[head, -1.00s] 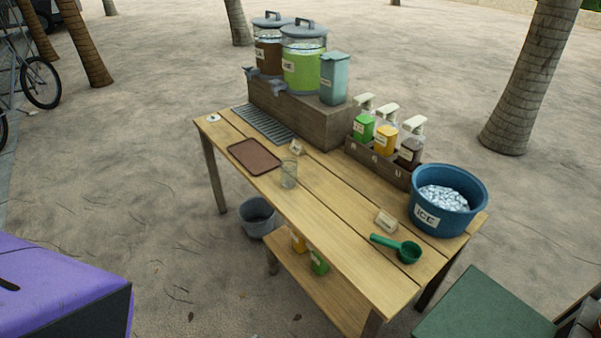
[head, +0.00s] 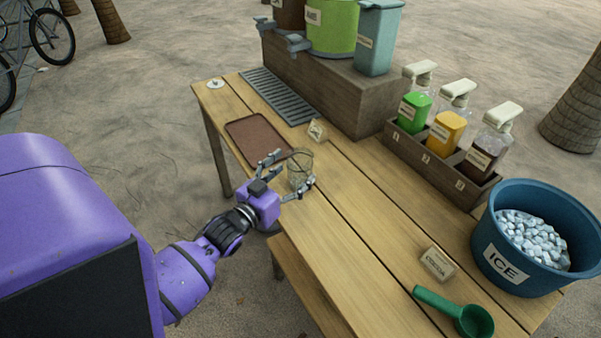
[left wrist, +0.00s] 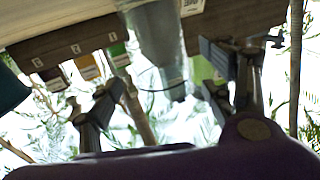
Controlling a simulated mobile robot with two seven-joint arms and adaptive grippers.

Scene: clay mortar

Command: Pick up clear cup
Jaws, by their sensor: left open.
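The clear cup (head: 300,165) stands upright on the wooden table, just right of the brown tray. My left gripper (head: 288,173) reaches in from the left at the near table edge. Its fingers are open, one on each side of the cup in the head view, and they partly cover it. In the left wrist view, the picture is upside down and the cup (left wrist: 158,40) shows ahead, between the directions of the two spread fingers (left wrist: 165,92). I cannot tell whether a finger touches it. My right gripper is not in view.
The tray (head: 259,139) lies left of the cup, with a small sign (head: 317,130) behind it. A wooden riser (head: 335,90) carries dispensers. Pump bottles (head: 447,130), a blue ice tub (head: 535,240) and a green scoop (head: 460,312) are to the right.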

